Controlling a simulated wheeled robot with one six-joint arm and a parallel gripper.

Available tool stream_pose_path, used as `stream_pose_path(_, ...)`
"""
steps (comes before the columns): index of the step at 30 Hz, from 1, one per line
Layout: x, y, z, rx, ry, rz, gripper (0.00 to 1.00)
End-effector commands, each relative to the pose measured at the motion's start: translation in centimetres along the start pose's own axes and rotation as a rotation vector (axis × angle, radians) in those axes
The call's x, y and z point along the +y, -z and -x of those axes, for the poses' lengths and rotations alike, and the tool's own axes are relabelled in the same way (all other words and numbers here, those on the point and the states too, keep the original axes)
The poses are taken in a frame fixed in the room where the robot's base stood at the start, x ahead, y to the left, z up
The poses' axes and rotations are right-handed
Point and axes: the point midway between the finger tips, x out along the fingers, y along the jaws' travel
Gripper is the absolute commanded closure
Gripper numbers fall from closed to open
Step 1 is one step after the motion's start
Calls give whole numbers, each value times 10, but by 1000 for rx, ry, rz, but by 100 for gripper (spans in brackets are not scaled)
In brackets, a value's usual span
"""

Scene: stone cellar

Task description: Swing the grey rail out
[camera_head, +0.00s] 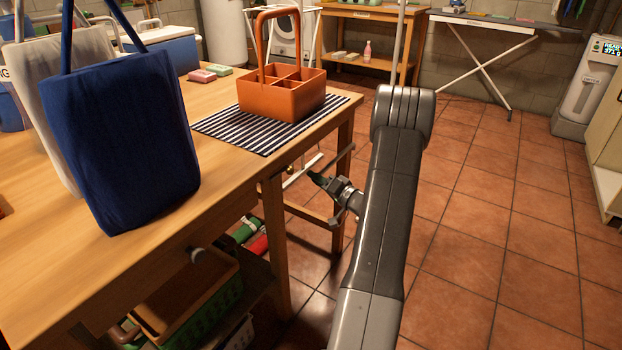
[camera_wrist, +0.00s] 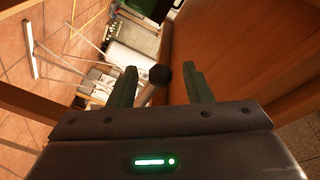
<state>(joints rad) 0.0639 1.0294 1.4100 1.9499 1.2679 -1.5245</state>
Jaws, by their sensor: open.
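A pale grey rail (camera_head: 303,171) shows below the table top at the table's right end, in the head view. In the wrist view the fingers (camera_wrist: 160,71) stand apart on either side of the knob, with gaps showing. The rail's mounting is hard to make out.
The wooden table (camera_head: 240,190) holds an orange caddy (camera_head: 290,100) on a striped mat (camera_head: 225,133) and a blue bag (camera_head: 135,140). A lower shelf carries a basket (camera_head: 190,300). The tiled floor (camera_head: 500,220) to the right is clear. An ironing board (camera_head: 500,22) stands behind.

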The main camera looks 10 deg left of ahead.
Motion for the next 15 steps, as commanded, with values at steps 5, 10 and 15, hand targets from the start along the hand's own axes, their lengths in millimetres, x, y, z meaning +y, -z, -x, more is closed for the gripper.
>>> stream_pose_path(5, 0, -1, -24, -1, 1, 0, 55)
stream_pose_path(10, 0, 0, -32, 0, -1, -1, 55)
stream_pose_path(15, 0, 0, -32, 0, -1, -1, 55)
